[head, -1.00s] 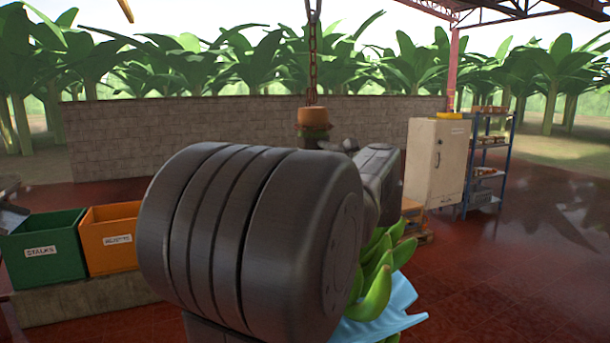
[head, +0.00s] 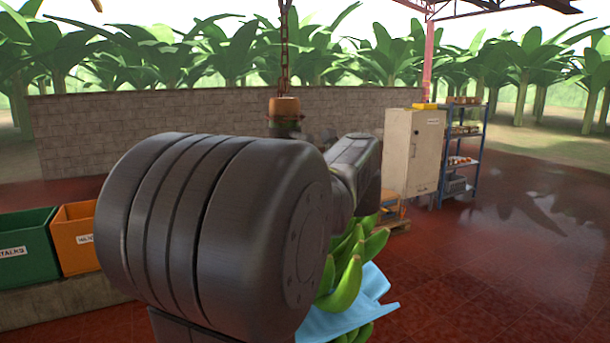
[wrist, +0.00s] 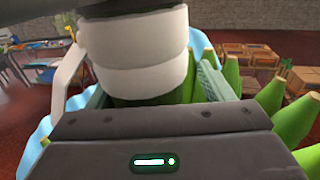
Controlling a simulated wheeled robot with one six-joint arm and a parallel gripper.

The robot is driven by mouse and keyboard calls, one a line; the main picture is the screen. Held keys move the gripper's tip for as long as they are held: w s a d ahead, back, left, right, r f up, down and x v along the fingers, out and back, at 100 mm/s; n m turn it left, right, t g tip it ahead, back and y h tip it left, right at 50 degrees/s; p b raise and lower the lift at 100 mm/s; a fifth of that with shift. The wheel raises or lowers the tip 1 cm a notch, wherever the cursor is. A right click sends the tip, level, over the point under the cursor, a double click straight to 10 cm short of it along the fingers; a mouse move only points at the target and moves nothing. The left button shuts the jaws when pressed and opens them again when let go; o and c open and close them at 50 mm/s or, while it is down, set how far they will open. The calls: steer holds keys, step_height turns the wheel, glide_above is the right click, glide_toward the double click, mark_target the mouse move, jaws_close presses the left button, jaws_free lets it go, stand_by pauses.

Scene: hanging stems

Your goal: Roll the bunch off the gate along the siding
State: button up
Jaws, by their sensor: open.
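The bunch of green bananas (head: 348,278) hangs at centre, with a blue sheet (head: 365,302) around its lower part. My arm hides most of it in the head view. A brown collar (head: 284,106) on a chain (head: 284,45) shows above my arm. In the wrist view a thick white-wrapped piece (wrist: 138,60) stands upright over a dark green stem. My gripper (wrist: 154,89) is open, with one grey-green finger on each side of that stem. Whether the fingers touch it I cannot tell. Green bananas (wrist: 292,128) show at the right. The gate and siding are not clearly visible.
A green bin (head: 25,245) and an orange bin (head: 75,240) stand on a ledge at left. A cream cabinet (head: 410,150) and a blue shelf rack (head: 462,150) stand at the back right. The red floor (head: 500,270) at right is clear.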

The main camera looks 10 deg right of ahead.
steer(key=b+v, duration=0.3)
steer(key=v, duration=1)
steer(key=p+x, duration=0.3)
steer(key=x, duration=0.9)
steer(key=shift+a+r, duration=0.1)
steer(key=shift+r, duration=0.05)
steer(key=shift+x, duration=0.85)
steer(key=shift+s+p, duration=0.1)
steer(key=shift+p, duration=0.2)
